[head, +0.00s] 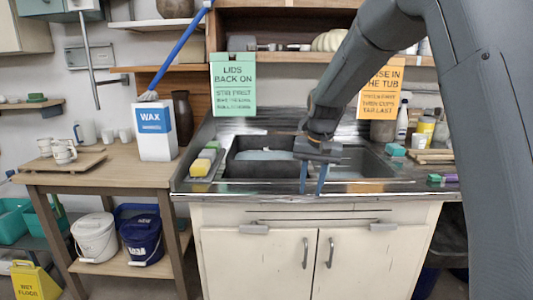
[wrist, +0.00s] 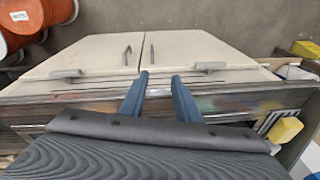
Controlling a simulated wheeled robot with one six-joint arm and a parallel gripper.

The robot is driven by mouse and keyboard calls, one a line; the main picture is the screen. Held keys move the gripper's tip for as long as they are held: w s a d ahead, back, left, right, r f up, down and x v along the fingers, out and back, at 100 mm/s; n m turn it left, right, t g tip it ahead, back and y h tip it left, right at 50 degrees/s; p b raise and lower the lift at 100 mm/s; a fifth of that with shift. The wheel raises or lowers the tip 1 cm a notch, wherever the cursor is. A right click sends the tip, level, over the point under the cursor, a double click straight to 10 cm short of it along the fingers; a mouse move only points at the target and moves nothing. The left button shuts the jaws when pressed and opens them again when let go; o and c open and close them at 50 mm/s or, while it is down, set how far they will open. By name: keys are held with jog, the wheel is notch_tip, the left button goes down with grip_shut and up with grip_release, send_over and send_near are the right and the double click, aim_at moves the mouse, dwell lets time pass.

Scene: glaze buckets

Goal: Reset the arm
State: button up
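My gripper (head: 313,178) hangs from my grey arm in front of the sink counter, its two blue fingers pointing down near the counter's front edge. In the wrist view my gripper (wrist: 160,82) shows its fingers apart with nothing between them. Below them are the cream cabinet doors (wrist: 185,48) with their handles. The black tub (head: 255,170) in the sink is behind the gripper and partly hidden by it.
A white wax box (head: 156,131) stands on the wooden table (head: 105,177) at left. A white bucket (head: 95,238) and a blue bucket (head: 141,241) stand on its lower shelf. Sponges (head: 201,167) lie at the counter's left. A yellow floor sign (head: 35,281) stands at lower left.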

jog(key=s+d+f, duration=0.2)
jog(key=s+f, duration=0.1)
jog(key=s, duration=0.7)
jog(key=s+d+f+n+g, duration=0.1)
jog(key=s+d+f, duration=0.1)
jog(key=s, duration=0.9)
jog(key=s+d+f+n, duration=0.1)
jog(key=s+f, duration=0.3)
jog(key=s, duration=0.6)
jog(key=shift+s+d+g+h, duration=0.2)
jog(key=shift+d+g+h, duration=0.1)
jog(key=shift+d, duration=0.25)
